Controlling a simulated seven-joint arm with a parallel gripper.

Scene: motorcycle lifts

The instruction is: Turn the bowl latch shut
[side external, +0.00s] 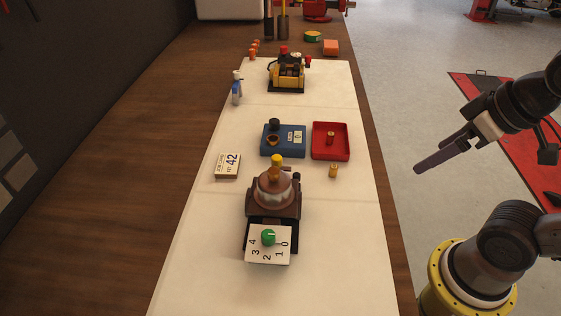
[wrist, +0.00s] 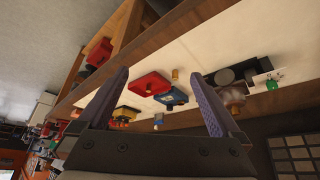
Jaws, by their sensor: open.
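A brown device with a cloudy bowl (side external: 273,190) stands on the white mat in the side view, a yellow knob (side external: 277,160) above it. A small dark knob (side external: 296,178) sits at its right side; I cannot tell whether this is the bowl latch. In front is a white dial plate (side external: 268,256) numbered 0 to 4 with a green knob (side external: 268,237). The device is blurred at right in the wrist view (wrist: 232,93). My gripper (side external: 430,158) is open and empty, off the bench to the right of the device. Its fingers spread in the wrist view (wrist: 159,79).
Blue tray (side external: 270,150), red tray (side external: 344,153) and a small brass piece (side external: 333,171) lie behind the device. A card (side external: 228,166) marked 42 lies left. A yellow-black device (side external: 288,79) stands farther back. The front right mat is clear.

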